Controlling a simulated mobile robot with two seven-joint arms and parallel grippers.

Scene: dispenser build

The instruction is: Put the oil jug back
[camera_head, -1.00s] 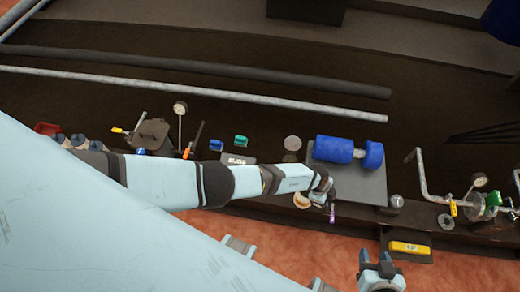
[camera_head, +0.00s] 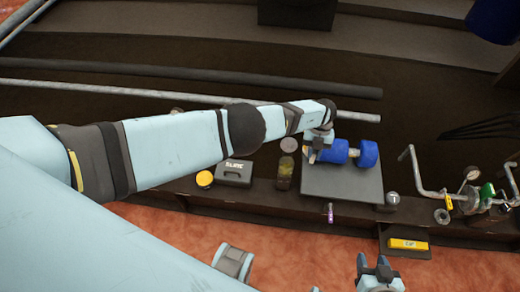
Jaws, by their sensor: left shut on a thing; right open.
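My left gripper (camera_head: 313,153) is shut on a small pale tan thing (camera_head: 309,155), mostly hidden by the fingers. I cannot tell whether this is the oil jug. The gripper is over the left end of a blue two-part roller (camera_head: 340,151) on a grey plate (camera_head: 342,186). A dark olive container (camera_head: 285,173) stands left of the plate, apart from the gripper; no label on it can be read. My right gripper (camera_head: 375,270) is open and empty at the bottom edge, in front of the bench.
A dark case (camera_head: 234,172) and a yellow round thing (camera_head: 204,179) lie left of the olive container. A purple-handled tool (camera_head: 330,213) is at the bench's front edge. Bent pipes with a gauge (camera_head: 471,174) stand at right. A yellow box (camera_head: 408,244) sits on a low shelf.

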